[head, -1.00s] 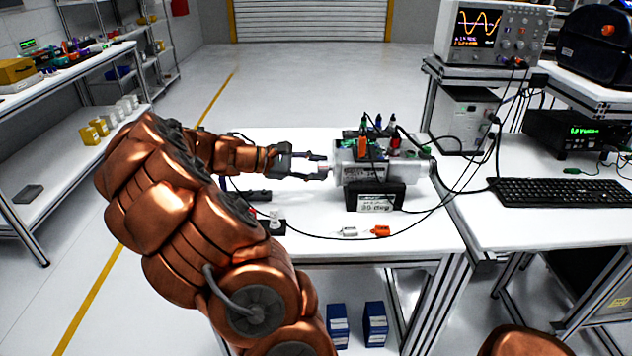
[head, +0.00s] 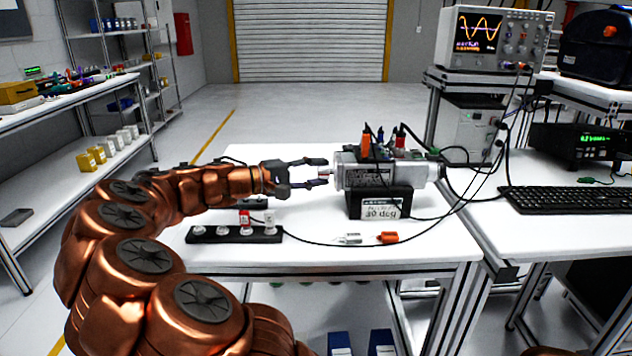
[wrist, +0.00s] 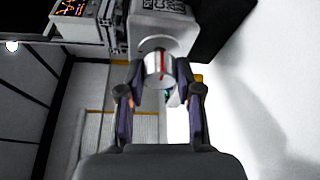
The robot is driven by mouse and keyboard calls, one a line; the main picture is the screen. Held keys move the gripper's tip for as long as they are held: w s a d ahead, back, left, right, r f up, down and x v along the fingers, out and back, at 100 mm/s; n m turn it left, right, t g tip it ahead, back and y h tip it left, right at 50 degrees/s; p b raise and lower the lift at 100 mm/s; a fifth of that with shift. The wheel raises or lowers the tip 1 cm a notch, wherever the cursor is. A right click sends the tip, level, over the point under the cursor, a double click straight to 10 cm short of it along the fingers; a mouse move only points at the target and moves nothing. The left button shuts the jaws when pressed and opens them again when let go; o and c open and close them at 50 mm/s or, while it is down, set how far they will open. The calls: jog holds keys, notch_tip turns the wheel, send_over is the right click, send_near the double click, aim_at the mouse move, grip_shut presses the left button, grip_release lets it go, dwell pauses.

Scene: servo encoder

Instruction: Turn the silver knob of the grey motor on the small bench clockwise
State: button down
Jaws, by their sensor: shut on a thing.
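The grey motor (head: 392,175) lies on its side on a black stand on the small white bench (head: 420,240), with cables on top. The label (head: 378,207) on the stand reads "30 deg". The silver knob (wrist: 158,70) sticks out of the motor's left end and carries a red line that shows in the wrist view. My gripper (head: 324,172) is level with the knob at the motor's left end. In the wrist view its two fingers (wrist: 159,92) stand on either side of the knob and are shut on it. The fingertips partly hide the knob's sides.
A white connector (head: 348,239) and an orange connector (head: 389,238) lie in front. Black cables loop rightward towards the oscilloscope (head: 492,38) and keyboard (head: 565,198).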

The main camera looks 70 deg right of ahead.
dwell(0.4)
jog(key=c, duration=0.8)
grip_release()
jog(key=shift+o, duration=0.2)
jog(key=v, duration=1.2)
